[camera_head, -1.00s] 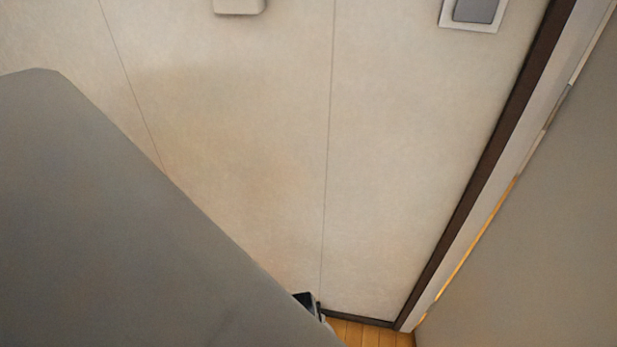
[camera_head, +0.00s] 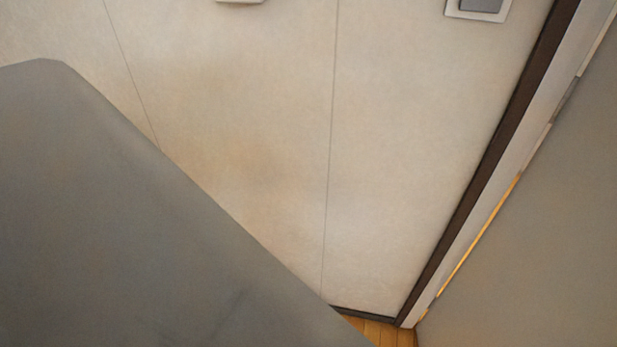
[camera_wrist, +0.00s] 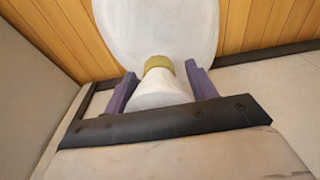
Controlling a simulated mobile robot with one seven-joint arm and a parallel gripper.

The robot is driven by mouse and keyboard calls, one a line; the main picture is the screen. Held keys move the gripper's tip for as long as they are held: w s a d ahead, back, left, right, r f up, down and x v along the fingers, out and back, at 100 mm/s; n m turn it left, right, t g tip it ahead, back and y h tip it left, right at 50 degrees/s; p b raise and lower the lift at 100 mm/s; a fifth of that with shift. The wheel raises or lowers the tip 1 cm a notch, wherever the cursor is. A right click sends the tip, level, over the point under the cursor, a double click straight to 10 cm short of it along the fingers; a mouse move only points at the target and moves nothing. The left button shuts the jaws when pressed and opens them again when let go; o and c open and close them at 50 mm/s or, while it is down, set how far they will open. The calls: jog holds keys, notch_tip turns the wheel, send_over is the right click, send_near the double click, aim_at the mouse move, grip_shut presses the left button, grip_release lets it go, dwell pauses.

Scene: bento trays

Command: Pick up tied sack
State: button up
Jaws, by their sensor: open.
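The tied sack (camera_wrist: 155,30) shows in the wrist view as a large, pale white bag above the wooden floor. A yellow band (camera_wrist: 159,64) is tied round its neck, and its white gathered top (camera_wrist: 160,90) points toward my palm. My gripper (camera_wrist: 160,70) is open, with one purple finger on each side of the gathered top and band. I cannot tell whether either finger touches the sack. The upper part of the sack is cut off by the frame edge. The head view shows neither the sack nor my gripper.
The wooden floor (camera_wrist: 265,25) shows around the sack, with pale walls and dark skirting close at both sides. In the head view a pale panelled wall (camera_head: 240,150) fills the middle, with a switch (camera_head: 480,8) at the top. A dark trim strip (camera_head: 490,160) runs down the right.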

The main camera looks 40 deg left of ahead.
grip_shut()
jog(key=shift+r, duration=0.15)
dwell(0.4)
